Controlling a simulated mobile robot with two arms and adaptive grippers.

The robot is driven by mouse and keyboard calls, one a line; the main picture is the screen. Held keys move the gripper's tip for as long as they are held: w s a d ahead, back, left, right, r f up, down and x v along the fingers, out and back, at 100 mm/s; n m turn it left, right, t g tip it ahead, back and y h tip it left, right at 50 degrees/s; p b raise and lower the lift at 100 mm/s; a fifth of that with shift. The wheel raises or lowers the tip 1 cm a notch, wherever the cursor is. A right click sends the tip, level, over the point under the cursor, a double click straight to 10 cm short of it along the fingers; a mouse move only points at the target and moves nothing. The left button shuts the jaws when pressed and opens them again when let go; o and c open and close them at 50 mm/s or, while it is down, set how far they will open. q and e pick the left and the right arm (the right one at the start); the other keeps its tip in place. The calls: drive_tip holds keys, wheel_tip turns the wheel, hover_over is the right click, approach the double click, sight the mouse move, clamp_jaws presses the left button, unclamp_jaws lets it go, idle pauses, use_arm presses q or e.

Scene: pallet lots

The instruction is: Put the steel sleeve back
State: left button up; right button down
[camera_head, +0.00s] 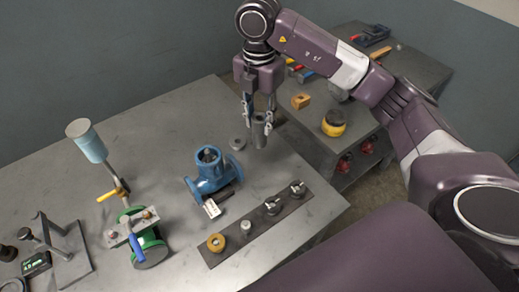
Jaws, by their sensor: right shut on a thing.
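My right gripper (257,116) reaches down from the top over the back right part of the table. It is shut on the steel sleeve (260,132), a small grey upright cylinder between its fingers. The sleeve is low over the table, to the right of and behind the blue valve body (211,178); I cannot tell whether it touches the surface. A small grey round part (237,143) lies just left of the sleeve. A dark strip (258,225) near the front right edge carries several small parts, including a yellow ring (216,242). My left gripper is not in view.
A green-based fixture with a blue handle (137,246) and a light blue cup on a stem (87,141) stand at left. A dark stand (62,258) is at far left. A second table (318,143) with yellow parts stands beyond the right edge. The back left tabletop is clear.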

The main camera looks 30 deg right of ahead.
wheel_tip(320, 180, down, 11)
drive_tip(key=p, duration=0.2)
drive_tip(key=shift+w+f+p, duration=0.1)
drive_tip(key=shift+f+p, duration=0.1)
drive_tip(key=shift+p, duration=0.1)
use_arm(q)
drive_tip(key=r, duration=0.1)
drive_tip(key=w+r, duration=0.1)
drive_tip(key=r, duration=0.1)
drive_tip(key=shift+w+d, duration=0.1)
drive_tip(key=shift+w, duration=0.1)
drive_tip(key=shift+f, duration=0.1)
use_arm(e)
drive_tip(key=shift+f, duration=0.15)
drive_tip(key=c, duration=1.5)
unclamp_jaws()
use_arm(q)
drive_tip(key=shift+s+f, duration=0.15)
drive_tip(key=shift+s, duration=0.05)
